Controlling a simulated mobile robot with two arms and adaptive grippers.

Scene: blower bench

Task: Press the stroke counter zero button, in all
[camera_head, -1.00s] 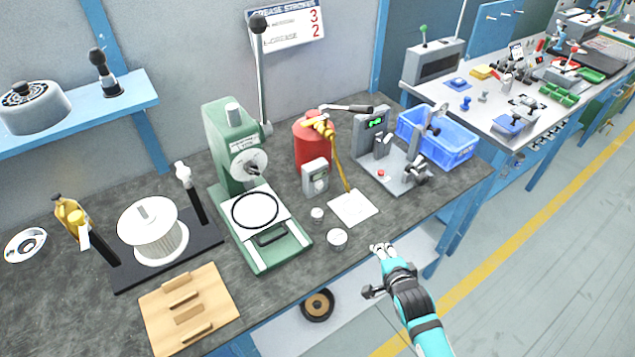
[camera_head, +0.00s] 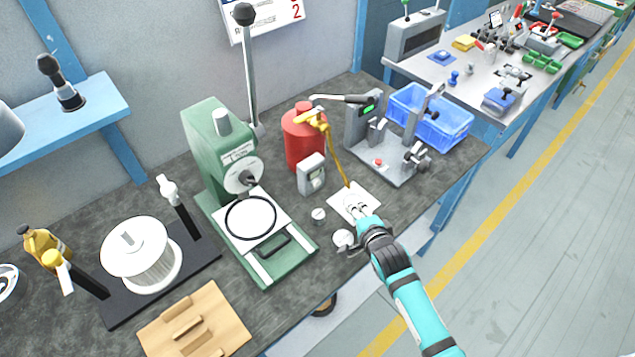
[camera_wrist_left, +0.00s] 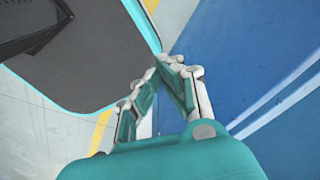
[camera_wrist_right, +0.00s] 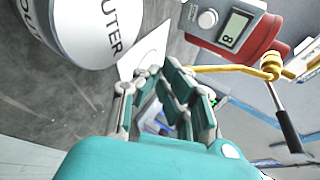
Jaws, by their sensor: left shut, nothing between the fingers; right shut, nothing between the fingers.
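The stroke counter (camera_head: 311,174) is a small grey box on the bench, in front of the red grease pump (camera_head: 303,145). In the right wrist view, the counter (camera_wrist_right: 232,22) shows an 8 on its display and a round pale button (camera_wrist_right: 207,19) beside it. My right gripper (camera_head: 356,208) is shut and empty over the white sheet, to the right of and nearer than the counter, apart from it. It also shows in the right wrist view (camera_wrist_right: 163,75). My left gripper (camera_wrist_left: 168,66) is shut and empty, away from the bench, seen only in the left wrist view.
A white round pot marked OUTER (camera_wrist_right: 95,25) is close to my right gripper; a smaller pot (camera_head: 319,214) stands nearby. The pump's yellow hose (camera_head: 337,160) hangs onto the white sheet (camera_head: 341,199). A green press (camera_head: 228,165) is left, a grey fixture (camera_head: 398,172) right.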

